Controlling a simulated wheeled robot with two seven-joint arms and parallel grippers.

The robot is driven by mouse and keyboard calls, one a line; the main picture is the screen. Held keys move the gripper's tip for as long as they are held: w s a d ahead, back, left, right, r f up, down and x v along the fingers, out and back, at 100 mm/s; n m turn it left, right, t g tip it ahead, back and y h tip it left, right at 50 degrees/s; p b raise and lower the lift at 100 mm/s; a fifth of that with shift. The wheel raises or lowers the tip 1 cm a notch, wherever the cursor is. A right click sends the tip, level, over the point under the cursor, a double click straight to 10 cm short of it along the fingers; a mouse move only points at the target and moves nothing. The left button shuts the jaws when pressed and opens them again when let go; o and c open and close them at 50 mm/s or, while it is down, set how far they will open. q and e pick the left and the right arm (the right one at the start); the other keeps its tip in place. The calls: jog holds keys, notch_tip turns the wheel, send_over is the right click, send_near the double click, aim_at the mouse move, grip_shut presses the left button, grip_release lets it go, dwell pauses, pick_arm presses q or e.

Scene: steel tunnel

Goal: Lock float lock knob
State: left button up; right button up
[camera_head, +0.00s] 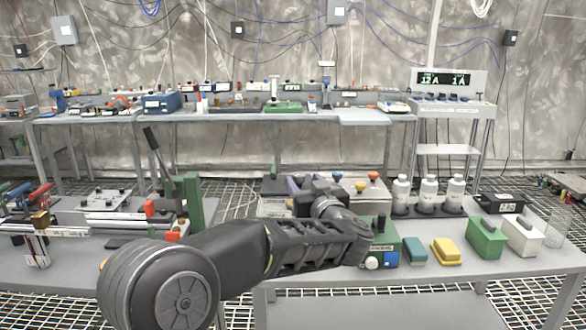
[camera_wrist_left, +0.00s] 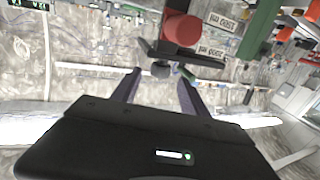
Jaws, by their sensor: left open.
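My left gripper (camera_head: 294,188) is over the middle of the front bench, its fingers partly hidden behind my own wrist. In the left wrist view its two dark fingers (camera_wrist_left: 160,88) stand apart with nothing between them. A round red knob (camera_wrist_left: 182,30) shows there beyond the fingertips, beside a dark bar and a grey round part (camera_wrist_left: 161,69). The knob and the fingers look apart. A green block (camera_wrist_left: 262,30) stands to its right. I cannot tell which part is the float lock knob. The head view shows a red knob (camera_head: 374,176) right of the gripper. My right gripper is out of view.
A green post (camera_head: 193,201) and a lever device stand at the left. A back bench (camera_head: 230,118) holds more equipment. Mesh floor lies between benches.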

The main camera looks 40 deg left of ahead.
aim_at(297, 173)
pick_arm(q)
jog(key=shift+d, duration=0.1)
jog(key=shift+x, duration=3.95)
grip_shut()
